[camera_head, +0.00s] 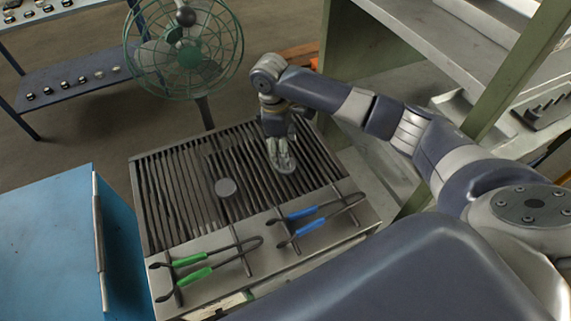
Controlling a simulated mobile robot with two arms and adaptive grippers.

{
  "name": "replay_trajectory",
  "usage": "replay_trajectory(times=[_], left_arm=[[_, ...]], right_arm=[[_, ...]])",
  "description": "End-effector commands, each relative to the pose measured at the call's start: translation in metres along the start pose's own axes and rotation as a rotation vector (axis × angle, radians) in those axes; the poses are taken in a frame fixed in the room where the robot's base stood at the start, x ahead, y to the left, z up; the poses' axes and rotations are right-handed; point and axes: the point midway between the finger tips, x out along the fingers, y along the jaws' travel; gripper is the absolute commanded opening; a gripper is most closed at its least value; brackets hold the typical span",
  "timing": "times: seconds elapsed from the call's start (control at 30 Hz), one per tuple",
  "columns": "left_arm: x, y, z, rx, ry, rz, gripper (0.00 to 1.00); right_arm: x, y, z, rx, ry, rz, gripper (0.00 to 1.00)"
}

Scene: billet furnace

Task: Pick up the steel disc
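The steel disc (226,187) is a small grey round piece lying flat on the slatted grate (163,208), left of its middle. My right gripper (283,160) points down over the right part of the grate. It is to the right of the disc and a little farther back, apart from it. My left gripper is not in view.
Green-handled tongs (192,274) and blue-handled tongs (308,224) lie along the grate's front ledge. A green fan (185,48) stands behind. A blue cabinet (50,240) is at the left. A green-framed shelf (349,60) stands at the right. A blue rack (78,85) holds several small parts.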

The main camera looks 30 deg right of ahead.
Motion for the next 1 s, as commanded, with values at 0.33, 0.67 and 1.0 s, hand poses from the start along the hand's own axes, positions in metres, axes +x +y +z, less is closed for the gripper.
replay_trajectory(times=[0.33, 0.67, 1.0], left_arm=[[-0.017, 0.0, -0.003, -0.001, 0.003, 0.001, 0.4], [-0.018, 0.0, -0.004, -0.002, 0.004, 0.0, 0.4], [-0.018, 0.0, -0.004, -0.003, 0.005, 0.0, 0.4]], right_arm=[[0.039, -0.003, -0.002, 0.001, -0.003, -0.002, 0.73], [0.058, -0.003, -0.003, -0.001, 0.0, 0.001, 0.73], [0.057, -0.003, -0.003, -0.001, 0.0, 0.001, 0.14]])
